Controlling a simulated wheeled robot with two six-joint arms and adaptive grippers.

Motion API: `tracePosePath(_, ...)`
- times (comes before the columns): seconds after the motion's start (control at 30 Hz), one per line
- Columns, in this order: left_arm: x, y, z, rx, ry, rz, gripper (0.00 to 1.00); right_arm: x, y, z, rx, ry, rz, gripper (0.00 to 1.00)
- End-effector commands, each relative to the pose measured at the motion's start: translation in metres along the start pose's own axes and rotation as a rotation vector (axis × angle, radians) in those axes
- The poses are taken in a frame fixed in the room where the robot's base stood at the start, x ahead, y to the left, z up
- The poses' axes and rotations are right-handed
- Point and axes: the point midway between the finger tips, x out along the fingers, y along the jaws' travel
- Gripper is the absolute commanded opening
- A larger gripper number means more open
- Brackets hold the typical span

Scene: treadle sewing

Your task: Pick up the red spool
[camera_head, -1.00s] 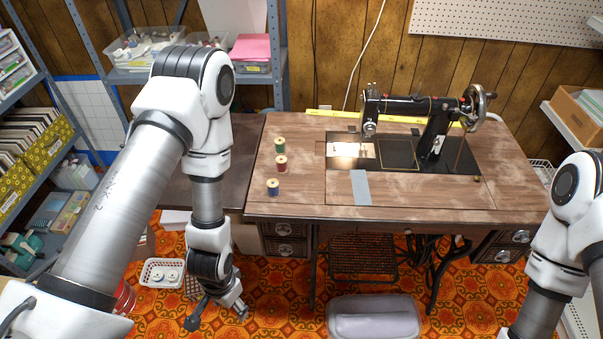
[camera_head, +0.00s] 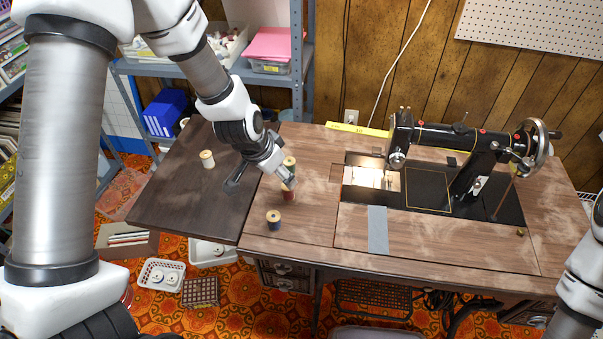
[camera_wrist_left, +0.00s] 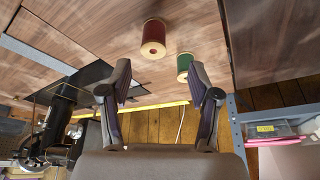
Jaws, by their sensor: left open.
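The red spool (camera_head: 288,196) stands upright on the wooden sewing table (camera_head: 300,245), left of the machine, partly hidden by my left gripper (camera_head: 284,180). In the left wrist view the red spool (camera_wrist_left: 153,38) shows just beyond the open, empty fingers (camera_wrist_left: 158,78), roughly in line with the gap between them. The green spool (camera_head: 290,162) stands just behind the red one; it also shows near one fingertip in the wrist view (camera_wrist_left: 184,66). The blue spool (camera_head: 273,220) stands in front. My right arm shows at the right edge, its gripper out of view.
A black sewing machine (camera_head: 480,160) stands to the right, with a grey strip (camera_head: 377,230) lying before it. A cream spool (camera_head: 207,159) stands on the dark side leaf (camera_head: 190,205). A yellow ruler (camera_head: 358,129) lies along the back edge. The table front is mostly clear.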

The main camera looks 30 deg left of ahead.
Motion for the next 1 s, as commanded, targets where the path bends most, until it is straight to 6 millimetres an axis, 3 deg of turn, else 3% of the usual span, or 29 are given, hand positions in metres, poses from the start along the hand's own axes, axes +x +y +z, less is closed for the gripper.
tracePosePath(0.1, 0.019, 0.0, 0.003, 0.003, 0.0, -0.001, 0.62, 0.023, 0.0, 0.001, 0.0, -0.003, 0.0, 0.57)
tracePosePath(0.2, 0.027, 0.0, 0.003, 0.002, -0.001, -0.002, 0.62, 0.033, 0.0, 0.002, 0.0, -0.005, 0.0, 0.57)
tracePosePath(0.53, 0.043, 0.004, -0.001, 0.004, -0.005, 0.0, 0.62, 0.025, 0.0, 0.001, 0.0, -0.003, 0.0, 0.57)
tracePosePath(0.7, 0.073, 0.005, -0.002, 0.0, -0.003, 0.0, 0.62, 0.021, 0.0, 0.001, 0.0, -0.003, 0.0, 0.57)
tracePosePath(0.93, 0.077, 0.005, -0.002, 0.0, -0.001, 0.0, 0.62, 0.021, 0.0, 0.001, 0.0, -0.003, 0.0, 0.57)
tracePosePath(0.97, 0.077, 0.005, -0.002, 0.0, -0.001, 0.0, 0.59, 0.021, 0.0, 0.001, 0.0, -0.003, 0.0, 0.57)
tracePosePath(1.0, 0.077, 0.005, -0.002, 0.0, -0.001, -0.001, 0.44, 0.021, 0.0, 0.001, 0.0, -0.003, 0.0, 0.57)
